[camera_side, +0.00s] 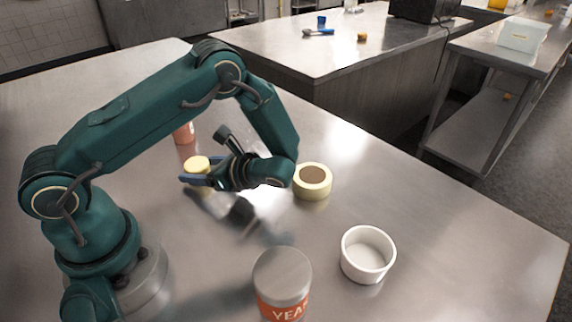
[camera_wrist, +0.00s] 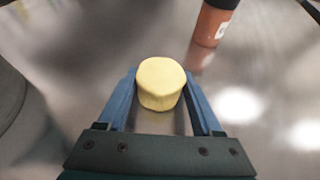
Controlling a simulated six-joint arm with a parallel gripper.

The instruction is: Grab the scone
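The scone (camera_side: 197,163) is a pale yellow, short round piece, partly behind a blue finger of my gripper (camera_side: 194,180) in the side view. In the wrist view the scone (camera_wrist: 161,84) sits between the two blue fingertips of my gripper (camera_wrist: 161,78), one on each side. The fingers stand apart by about the scone's width, and I see no clear gap on either side. I cannot tell whether they press on it. A yellowish reflection shows on the metal just under the scone.
A cream round container (camera_side: 312,182), a white ramekin (camera_side: 367,255) and a yeast tin (camera_side: 282,285) stand to the right on the steel table (camera_side: 440,225).

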